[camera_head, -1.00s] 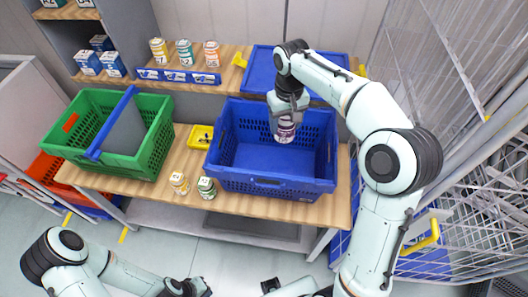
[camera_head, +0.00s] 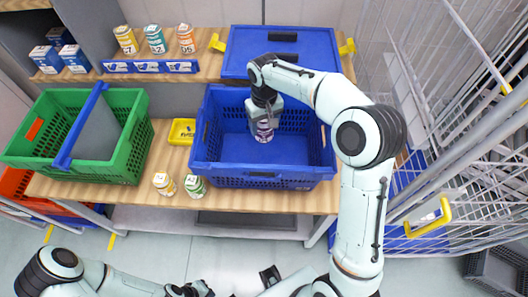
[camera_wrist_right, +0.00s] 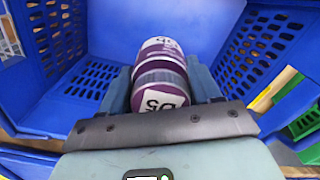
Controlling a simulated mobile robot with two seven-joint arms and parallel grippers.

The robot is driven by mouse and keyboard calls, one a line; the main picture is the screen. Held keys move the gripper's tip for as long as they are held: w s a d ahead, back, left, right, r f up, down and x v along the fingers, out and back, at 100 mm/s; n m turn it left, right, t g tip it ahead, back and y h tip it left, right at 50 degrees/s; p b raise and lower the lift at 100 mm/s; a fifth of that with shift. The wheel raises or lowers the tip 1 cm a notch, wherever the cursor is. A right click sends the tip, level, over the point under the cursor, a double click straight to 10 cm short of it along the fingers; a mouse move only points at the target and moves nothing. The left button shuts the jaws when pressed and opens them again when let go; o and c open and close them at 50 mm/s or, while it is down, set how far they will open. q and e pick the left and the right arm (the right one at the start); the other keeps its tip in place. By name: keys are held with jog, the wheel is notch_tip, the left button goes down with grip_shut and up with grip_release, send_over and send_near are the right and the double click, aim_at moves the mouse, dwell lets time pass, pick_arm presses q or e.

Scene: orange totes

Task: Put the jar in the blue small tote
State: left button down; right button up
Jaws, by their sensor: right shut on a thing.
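The jar (camera_head: 264,131) has a white and purple label and is inside the blue tote (camera_head: 264,181), in its middle. In the right wrist view, the jar (camera_wrist_right: 160,75) lies between the two fingers with the blue tote floor beyond it. My right gripper (camera_head: 264,119) points down into the tote and is shut on the jar. Whether the jar touches the tote floor is not clear. My left gripper (camera_head: 190,289) is at the bottom edge of the head view, away from the table, and its fingers are too small to read.
A shelf behind holds several jars, boxes and a blue lid (camera_head: 283,45). A wire cage is at right.

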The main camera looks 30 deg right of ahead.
pick_arm(q)
jog(key=shift+s+f+b, duration=0.4)
jog(key=shift+s+f, duration=0.05)
jog(key=shift+f, duration=0.1)
pick_arm(e)
notch_tip(320, 180, down, 14)
jog(key=shift+s+r, duration=0.1)
jog(key=shift+r, duration=0.05)
pick_arm(q)
jog(key=shift+f, duration=0.1)
pick_arm(e)
jog(key=o, duration=0.9)
jog(key=shift+f, duration=0.25)
jog(key=o, duration=0.4)
jog(key=shift+o, duration=0.2)
jog(key=shift+r, duration=0.1)
jog(key=shift+r, duration=0.15)
pick_arm(q)
jog(key=shift+w+r+p, duration=0.3)
jog(key=shift+r+p, duration=0.1)
jog(key=shift+r, duration=0.2)
pick_arm(e)
notch_tip(320, 180, up, 12)
jog(key=shift+r, duration=0.1)
